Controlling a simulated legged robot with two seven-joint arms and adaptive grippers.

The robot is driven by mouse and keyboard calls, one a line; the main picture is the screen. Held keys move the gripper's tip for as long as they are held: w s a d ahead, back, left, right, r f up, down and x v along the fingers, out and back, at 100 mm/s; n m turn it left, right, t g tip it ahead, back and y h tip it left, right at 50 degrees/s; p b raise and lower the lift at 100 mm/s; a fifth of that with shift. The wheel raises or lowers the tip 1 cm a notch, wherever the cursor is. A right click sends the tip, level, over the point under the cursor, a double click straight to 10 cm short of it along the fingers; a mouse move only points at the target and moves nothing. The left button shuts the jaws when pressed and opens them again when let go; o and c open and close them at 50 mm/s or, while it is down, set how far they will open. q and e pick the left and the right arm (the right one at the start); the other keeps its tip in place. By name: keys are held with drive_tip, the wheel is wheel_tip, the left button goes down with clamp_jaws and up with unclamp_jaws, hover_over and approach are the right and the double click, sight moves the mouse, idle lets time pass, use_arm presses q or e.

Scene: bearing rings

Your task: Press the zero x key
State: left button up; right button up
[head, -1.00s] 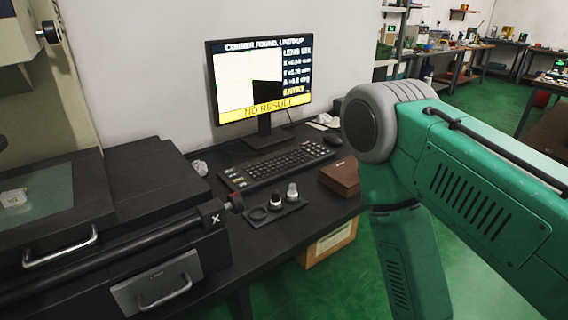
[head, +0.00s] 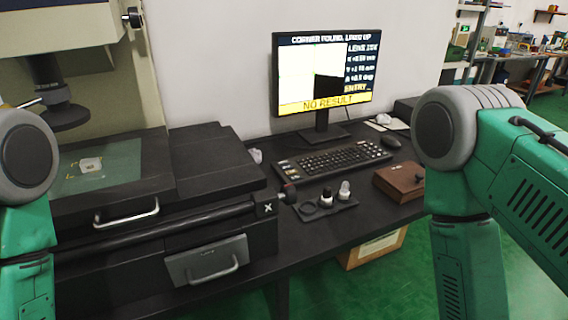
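A black keyboard (head: 338,160) lies on the dark desk in front of the monitor. Its key labels are too small to read, so I cannot tell which key is zero x. The monitor (head: 323,75) shows "CORNER FOUND, LINED UP", several readout lines, "ENTRY" and a yellow "NO RESULT" bar. My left arm shows at the left edge and my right arm at the right, over the desk's right side. Both grippers are out of the picture.
A measuring machine stands at left, with a small pale part (head: 91,164) on its glass stage. An X knob (head: 289,192), a tray of small round pieces (head: 326,206) and a brown box (head: 399,182) sit near the keyboard. A mouse (head: 391,142) lies to its right.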

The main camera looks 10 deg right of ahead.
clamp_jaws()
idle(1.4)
